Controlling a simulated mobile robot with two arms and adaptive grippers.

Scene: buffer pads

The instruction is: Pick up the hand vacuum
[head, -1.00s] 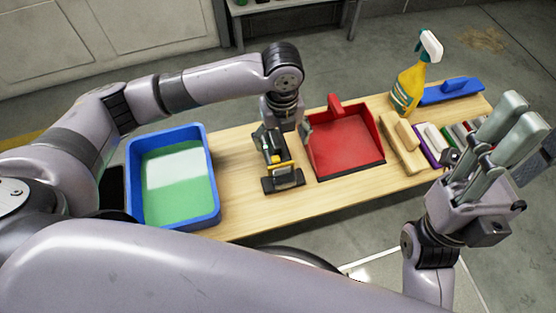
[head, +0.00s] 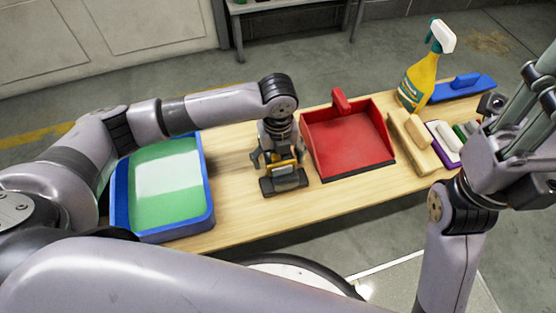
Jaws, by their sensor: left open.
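The hand vacuum (head: 284,182), dark grey with a yellow part, sits on the wooden table right of the blue tray. My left gripper (head: 278,158) points down over it, open, with its fingers on either side of the vacuum's upper part. The gripper hides much of that upper part, and I cannot tell whether the fingers touch it. My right gripper (head: 532,95) is raised at the right edge of the head view, partly cut off, away from the vacuum.
A blue tray (head: 208,190) with a green and white inside stands left on the table (head: 235,215). A red dustpan (head: 345,140) lies close right of the vacuum. A yellow spray bottle (head: 418,82), brushes (head: 412,143) and a blue float (head: 465,88) are farther right.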

